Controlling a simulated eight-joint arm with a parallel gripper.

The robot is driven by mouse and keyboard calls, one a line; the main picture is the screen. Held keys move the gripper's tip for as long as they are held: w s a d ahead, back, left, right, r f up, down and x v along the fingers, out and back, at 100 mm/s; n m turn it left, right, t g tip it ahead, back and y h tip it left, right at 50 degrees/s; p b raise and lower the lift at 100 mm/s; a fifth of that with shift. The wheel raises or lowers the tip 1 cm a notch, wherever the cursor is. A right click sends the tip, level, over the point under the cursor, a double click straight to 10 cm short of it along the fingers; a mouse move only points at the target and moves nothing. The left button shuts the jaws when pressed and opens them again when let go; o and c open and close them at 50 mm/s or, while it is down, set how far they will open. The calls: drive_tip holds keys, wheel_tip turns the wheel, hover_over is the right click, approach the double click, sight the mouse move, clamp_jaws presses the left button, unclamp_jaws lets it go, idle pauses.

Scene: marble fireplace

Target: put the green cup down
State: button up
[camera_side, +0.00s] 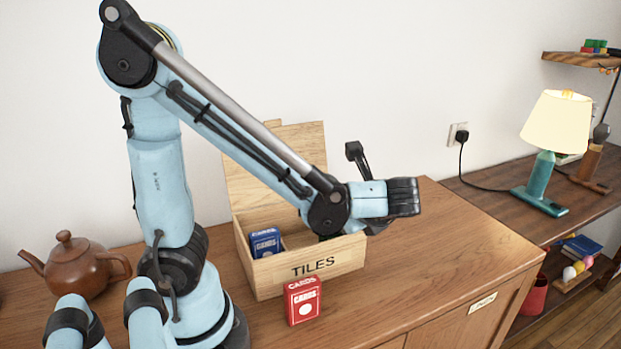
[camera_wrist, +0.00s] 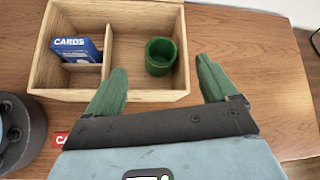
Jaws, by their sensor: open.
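The green cup (camera_wrist: 160,56) stands, apparently upright, in the larger right compartment of the wooden box (camera_wrist: 150,97) in the wrist view. My gripper (camera_wrist: 160,70) is open, with its two green fingers spread wide to the left and right below the cup in the picture. Nothing is held, and the cup looks clear of both fingers. In the side view the box (camera_side: 283,275), marked TILES, stands under my forearm with its lid raised.
A blue card box (camera_side: 265,242) sits in the left part of the box. A red card box (camera_side: 302,300) stands in front of it on the wooden cabinet top (camera_side: 430,255). A brown teapot (camera_side: 78,265) is at the left. The cabinet top is clear to the right.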

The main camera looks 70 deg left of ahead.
drive_tip(key=d+n+t+h, duration=0.6)
drive_tip(key=n+h, duration=0.4)
drive_tip(key=n, duration=0.5)
drive_tip(key=shift+s+r, duration=0.25)
drive_tip(key=shift+s, duration=0.1)
